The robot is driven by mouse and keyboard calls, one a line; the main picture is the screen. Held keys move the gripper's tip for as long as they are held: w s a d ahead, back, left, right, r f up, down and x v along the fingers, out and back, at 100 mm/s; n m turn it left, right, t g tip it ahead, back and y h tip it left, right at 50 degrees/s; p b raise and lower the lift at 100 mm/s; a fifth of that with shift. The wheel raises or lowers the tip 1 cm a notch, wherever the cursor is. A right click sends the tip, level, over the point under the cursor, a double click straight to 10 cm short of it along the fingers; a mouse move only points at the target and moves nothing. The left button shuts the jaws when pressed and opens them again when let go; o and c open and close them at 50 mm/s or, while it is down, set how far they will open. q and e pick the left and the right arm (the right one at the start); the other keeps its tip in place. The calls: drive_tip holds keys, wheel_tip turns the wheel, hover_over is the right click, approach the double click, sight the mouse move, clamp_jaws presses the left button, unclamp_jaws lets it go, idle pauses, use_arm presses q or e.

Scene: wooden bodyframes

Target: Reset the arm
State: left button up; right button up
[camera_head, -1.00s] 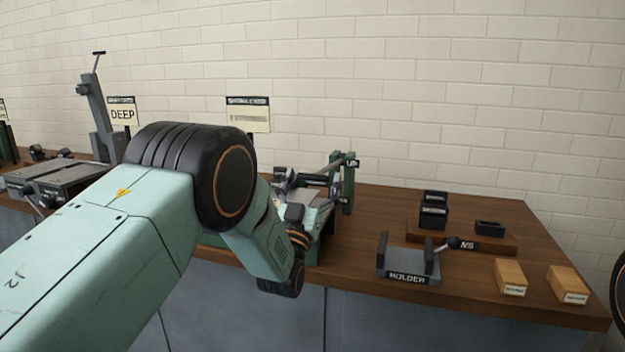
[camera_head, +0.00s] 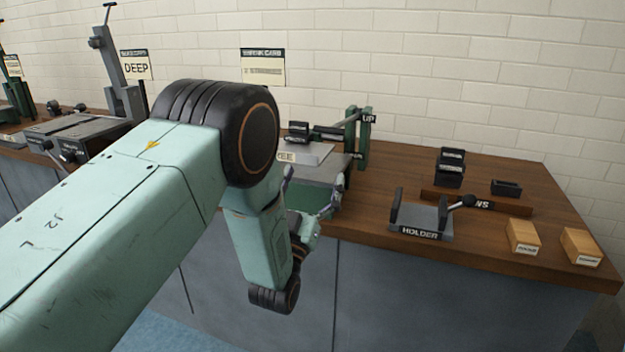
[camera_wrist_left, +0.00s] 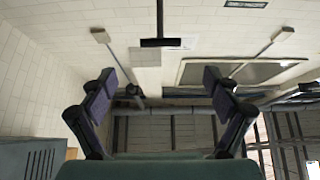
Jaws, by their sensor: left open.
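My left arm comes in from the left in the head view, its pale green links partly covering the bench. My left gripper (camera_head: 313,192) is at the front edge of the bench, in front of the green-framed stand, partly hidden by my wrist. In the left wrist view the two purple-padded fingers (camera_wrist_left: 160,88) stand wide apart with nothing between them. That view faces a white wall and ceiling area with lamps and a dark panel. My right gripper is not in view.
The wooden bench (camera_head: 400,190) carries a grey holder (camera_head: 421,218), two wooden blocks (camera_head: 523,237) and black parts (camera_head: 450,168) on the right. A green-framed stand (camera_head: 363,138) stands behind my gripper. A grey press (camera_head: 121,75) stands at the left.

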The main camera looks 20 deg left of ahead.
sight(328, 132)
use_arm(q)
drive_tip(key=shift+s+f, duration=0.15)
idle(0.4)
drive_tip(key=x, duration=1.2)
drive_tip(key=shift+r, duration=0.25)
